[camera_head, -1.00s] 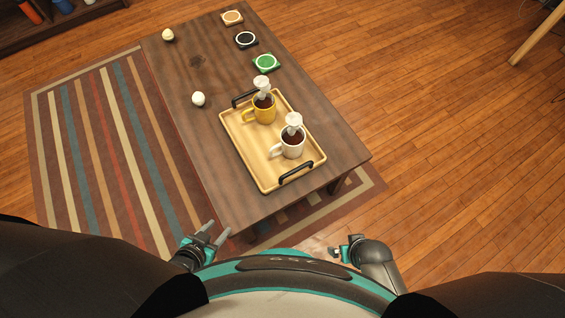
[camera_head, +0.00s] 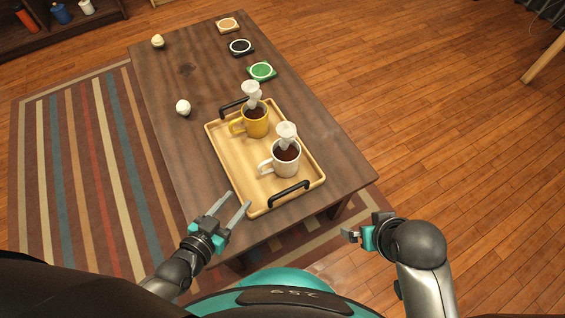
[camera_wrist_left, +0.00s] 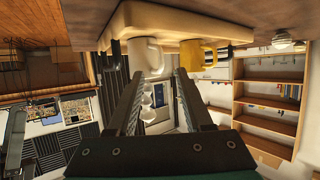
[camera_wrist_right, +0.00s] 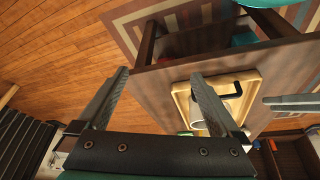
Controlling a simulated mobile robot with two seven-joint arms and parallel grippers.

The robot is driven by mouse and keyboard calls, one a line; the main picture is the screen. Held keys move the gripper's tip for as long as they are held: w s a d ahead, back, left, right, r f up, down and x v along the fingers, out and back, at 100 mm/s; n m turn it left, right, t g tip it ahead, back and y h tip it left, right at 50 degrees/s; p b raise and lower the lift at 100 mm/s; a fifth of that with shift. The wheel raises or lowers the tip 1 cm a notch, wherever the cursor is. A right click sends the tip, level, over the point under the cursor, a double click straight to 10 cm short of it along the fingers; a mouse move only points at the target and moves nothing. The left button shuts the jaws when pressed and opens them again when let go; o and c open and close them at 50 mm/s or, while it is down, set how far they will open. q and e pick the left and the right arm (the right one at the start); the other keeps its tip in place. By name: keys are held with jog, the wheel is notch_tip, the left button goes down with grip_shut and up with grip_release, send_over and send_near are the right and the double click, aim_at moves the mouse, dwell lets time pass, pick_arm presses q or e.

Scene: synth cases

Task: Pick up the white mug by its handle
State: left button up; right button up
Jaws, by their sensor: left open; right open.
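The white mug (camera_head: 291,166) stands upright on the wooden tray (camera_head: 263,203), holding dark liquid and a pale knobbed object. Its handle (camera_head: 264,168) points left in the head view. My left gripper (camera_head: 238,198) is open and empty, just off the tray's near left corner, apart from the mug. The left wrist view shows the white mug (camera_wrist_left: 143,53) beyond the open fingers, upside down. My right gripper (camera_head: 362,226) is open and empty, off the table's near right corner. In the right wrist view the white mug (camera_wrist_right: 196,113) is partly hidden by a finger.
A yellow mug (camera_head: 257,126) stands behind the white mug on the tray. The tray has a black near handle (camera_head: 289,194) and a far one (camera_head: 233,104). Green (camera_head: 262,71), black (camera_head: 241,47) and tan (camera_head: 228,24) coasters lie farther back. The table's left side is mostly clear.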

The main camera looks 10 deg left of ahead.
aim_at(259, 174)
pick_arm(q)
jog(key=b+x, duration=0.2)
jog(key=x, duration=0.2)
jog(key=shift+w+d+f, duration=0.1)
jog(key=shift+w+f, duration=0.05)
jog(key=shift+f, duration=0.05)
jog(key=shift+w+d+f, duration=0.2)
jog(key=shift+w, duration=0.3)
jog(key=shift+b+x, duration=0.95)
jog(key=shift+x, duration=0.25)
jog(key=shift+w+d+f+b, duration=0.2)
jog(key=shift+w+b, duration=0.2)
jog(key=shift+w, duration=0.25)
jog(key=shift+w+d+f+b, duration=0.1)
jog(key=shift+w+f+b, duration=0.1)
jog(key=shift+w, duration=0.1)
jog(key=shift+w+d+f+b, duration=0.1)
jog(key=shift+w+b, duration=0.05)
jog(key=shift+w, duration=0.2)
pick_arm(e)
jog(key=w+a+r+t+y, duration=0.3)
jog(key=w+a+t, duration=0.2)
jog(key=a+t, duration=0.2)
jog(key=shift+w+a+r+n+y, duration=0.3)
jog(key=shift+a+r+y, duration=0.05)
jog(key=shift+a+y, duration=0.1)
pick_arm(q)
jog(key=shift+c, duration=0.4)
grip_shut()
jog(key=shift+r, duration=0.15)
